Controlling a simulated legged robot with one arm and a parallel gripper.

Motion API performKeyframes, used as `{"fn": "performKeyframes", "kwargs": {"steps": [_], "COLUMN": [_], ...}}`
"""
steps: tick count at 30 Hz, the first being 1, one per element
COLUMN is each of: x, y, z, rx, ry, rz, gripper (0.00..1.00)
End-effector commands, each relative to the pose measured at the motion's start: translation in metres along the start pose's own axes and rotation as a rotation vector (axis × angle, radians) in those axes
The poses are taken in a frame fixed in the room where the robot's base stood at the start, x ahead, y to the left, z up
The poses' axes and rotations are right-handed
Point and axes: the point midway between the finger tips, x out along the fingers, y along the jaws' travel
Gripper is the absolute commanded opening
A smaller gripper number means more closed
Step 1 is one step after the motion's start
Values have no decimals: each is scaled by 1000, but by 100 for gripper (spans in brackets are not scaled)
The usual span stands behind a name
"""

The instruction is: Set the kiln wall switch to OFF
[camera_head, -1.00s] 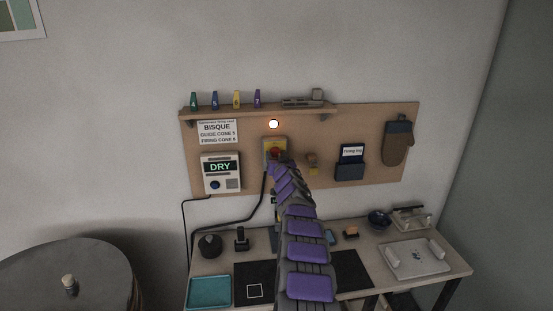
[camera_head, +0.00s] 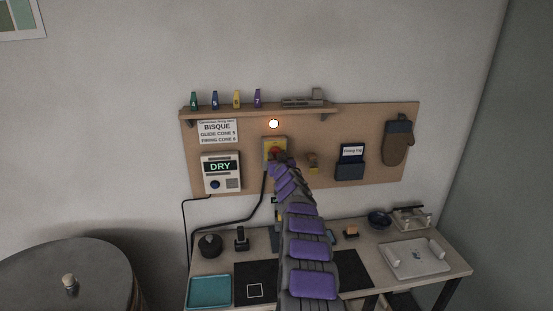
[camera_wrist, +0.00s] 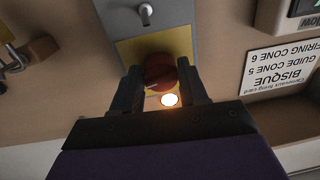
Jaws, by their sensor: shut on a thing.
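The kiln wall switch has a red knob on a yellow plate (camera_head: 268,145) on the pegboard. In the wrist view, which is upside down, the red knob (camera_wrist: 160,74) sits between the two dark fingers of my gripper (camera_wrist: 165,90), on the yellow plate (camera_wrist: 183,42). The fingers are shut on the knob. A pale line shows on the knob, but the setting it marks cannot be read. In the head view my gripper (camera_head: 278,156) covers part of the knob. A white-orange lamp (camera_head: 273,124) glows above the switch.
A controller reading DRY (camera_head: 221,172) hangs left of the switch, below a BISQUE card (camera_head: 217,131). A shelf (camera_head: 255,110) with several coloured cones is above. The cluttered table (camera_head: 455,267) stands below.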

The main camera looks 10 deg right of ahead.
Motion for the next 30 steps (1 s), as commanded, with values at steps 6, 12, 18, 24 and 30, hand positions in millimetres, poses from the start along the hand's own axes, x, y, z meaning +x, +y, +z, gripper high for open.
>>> {"fn": "performKeyframes", "kwargs": {"steps": [6,12,18,24,30], "x": [0,0,0,0,0], "y": [1,2,1,2,2], "z": [-1,-1,-1,-1,-3], "rx": [-190,-380,-570,-761,-951], "ry": [-11,-21,-31,-45,-54], "rz": [2,4,6,10,12], "gripper": [13,13,13,13,13]}}
